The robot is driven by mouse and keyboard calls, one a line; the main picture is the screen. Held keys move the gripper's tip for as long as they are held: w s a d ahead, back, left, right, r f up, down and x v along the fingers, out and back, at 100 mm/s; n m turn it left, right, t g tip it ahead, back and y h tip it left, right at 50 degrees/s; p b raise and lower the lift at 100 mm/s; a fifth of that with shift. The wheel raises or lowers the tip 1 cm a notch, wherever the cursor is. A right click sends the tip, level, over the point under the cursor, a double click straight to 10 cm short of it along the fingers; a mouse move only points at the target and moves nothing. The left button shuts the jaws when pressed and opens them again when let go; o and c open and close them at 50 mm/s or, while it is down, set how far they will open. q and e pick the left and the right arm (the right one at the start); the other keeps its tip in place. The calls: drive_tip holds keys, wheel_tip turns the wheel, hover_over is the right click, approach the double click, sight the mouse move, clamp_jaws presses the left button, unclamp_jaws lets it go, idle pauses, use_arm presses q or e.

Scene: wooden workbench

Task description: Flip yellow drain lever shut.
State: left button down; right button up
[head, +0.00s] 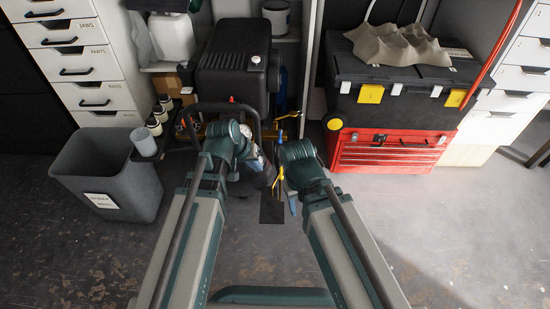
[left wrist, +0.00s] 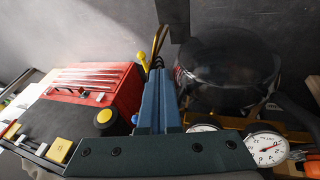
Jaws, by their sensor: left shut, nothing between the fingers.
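The yellow drain lever with its round knob (left wrist: 143,59) shows in the left wrist view, just left of my left gripper's fingertips. My left gripper (left wrist: 160,75) has its blue fingers pressed together, empty. I cannot tell whether the fingertips touch the lever. In the head view a small yellow piece (head: 277,178), perhaps the same lever, shows between my two wrists, partly hidden. The black compressor tank (head: 232,62) stands behind. My right gripper (head: 292,204) points down beside the yellow piece, largely hidden by its own wrist; its jaw opening is unclear.
A red tool chest (head: 385,150) stands right of the compressor. A grey bin (head: 110,175) and small bottles (head: 157,118) are at left. Dial gauges (left wrist: 267,149) sit close right of my left fingers. The floor in front is clear.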

use_arm(q)
drive_tip(key=w+r, duration=0.1)
drive_tip(key=r+p, duration=0.1)
drive_tip(key=shift+w+a+r, duration=0.35)
drive_tip(key=shift+a+r, duration=0.05)
use_arm(e)
wheel_tip(320, 180, up, 2)
drive_tip(key=shift+r, duration=0.1)
use_arm(q)
drive_tip(key=shift+f, duration=0.1)
drive_tip(key=b, duration=0.9)
approach(281, 172)
wheel_tip(281, 172, down, 5)
drive_tip(key=w+a, duration=0.2)
drive_tip(key=a, duration=0.1)
drive_tip(key=shift+s+d+f+b, duration=0.1)
drive_tip(key=shift+d+f+b, duration=0.2)
drive_tip(key=shift+d, duration=0.35)
drive_tip(key=shift+d+f+b, duration=0.2)
drive_tip(key=shift+d+b, duration=0.15)
drive_tip(key=shift+d, duration=0.25)
drive_tip(key=shift+s+d+f+b, duration=0.1)
drive_tip(key=shift+d+f+b, duration=0.2)
drive_tip(key=shift+d, duration=0.35)
drive_tip(key=shift+r, duration=0.15)
use_arm(e)
wheel_tip(281, 172, down, 11)
